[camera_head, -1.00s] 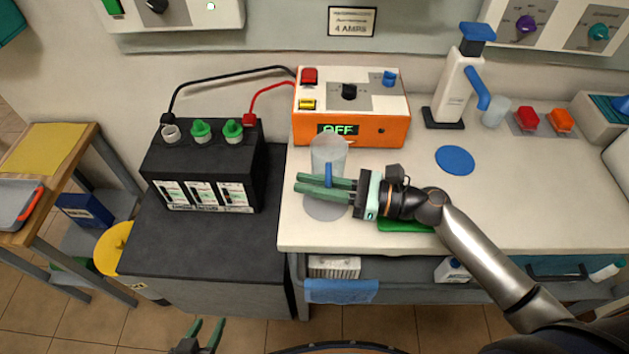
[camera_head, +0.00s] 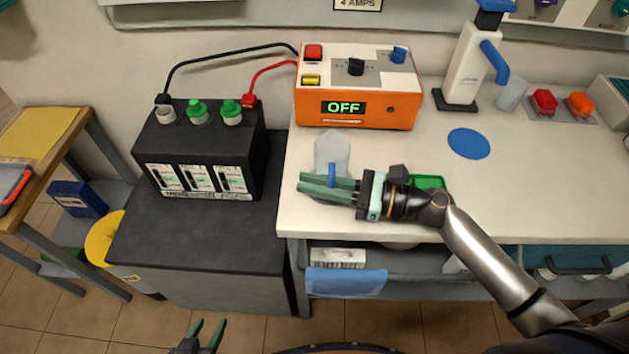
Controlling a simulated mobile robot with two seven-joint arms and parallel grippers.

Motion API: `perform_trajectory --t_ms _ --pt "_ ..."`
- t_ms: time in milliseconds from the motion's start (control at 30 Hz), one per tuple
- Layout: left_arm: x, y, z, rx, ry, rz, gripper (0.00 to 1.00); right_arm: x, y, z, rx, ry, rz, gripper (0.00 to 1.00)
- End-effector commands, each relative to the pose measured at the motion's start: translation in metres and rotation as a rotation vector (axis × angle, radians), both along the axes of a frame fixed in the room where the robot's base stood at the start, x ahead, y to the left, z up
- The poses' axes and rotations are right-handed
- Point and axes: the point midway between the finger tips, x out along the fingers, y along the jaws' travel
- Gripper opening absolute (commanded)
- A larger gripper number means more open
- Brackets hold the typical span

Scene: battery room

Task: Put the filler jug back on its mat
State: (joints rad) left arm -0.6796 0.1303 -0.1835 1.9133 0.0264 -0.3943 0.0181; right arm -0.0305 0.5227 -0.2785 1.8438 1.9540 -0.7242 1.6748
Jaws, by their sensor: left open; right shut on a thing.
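The filler jug (camera_head: 331,150) is a translucent pale cup with a blue handle (camera_head: 332,172). It stands upright at the left front of the white bench, in front of the orange charger. My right gripper (camera_head: 328,187) comes from the right and is shut on the jug's handle. Its fingers hide the jug's lower part, so I cannot tell whether the base touches the surface. The grey round patch under the jug is now almost wholly hidden. A flat blue round mat (camera_head: 468,143) lies bare further right. My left gripper (camera_head: 207,330) is open and empty, low in front of the black cabinet.
The orange charger (camera_head: 356,88) reads OFF, with leads to the black battery (camera_head: 200,150) on the cabinet (camera_head: 190,235). A green tray (camera_head: 428,182) lies behind my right wrist. The white dispenser (camera_head: 468,70) stands behind the blue mat. The bench's right front is clear.

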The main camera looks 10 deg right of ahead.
Motion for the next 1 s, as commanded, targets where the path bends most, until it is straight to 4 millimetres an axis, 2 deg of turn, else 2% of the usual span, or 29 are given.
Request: perform_trajectory --t_ms 800,833,1000 --pt "0.0 0.0 -0.006 0.0 -0.001 -0.001 0.5 0.0 0.0 -0.009 0.001 0.0 0.0 0.0" --pt "0.0 0.0 -0.006 0.0 -0.001 -0.001 0.5 0.0 0.0 -0.009 0.0 -0.001 0.0 0.15" --pt "0.0 0.0 -0.005 0.0 -0.002 -0.001 0.5 0.0 0.0 -0.008 0.0 0.0 0.0 0.34"
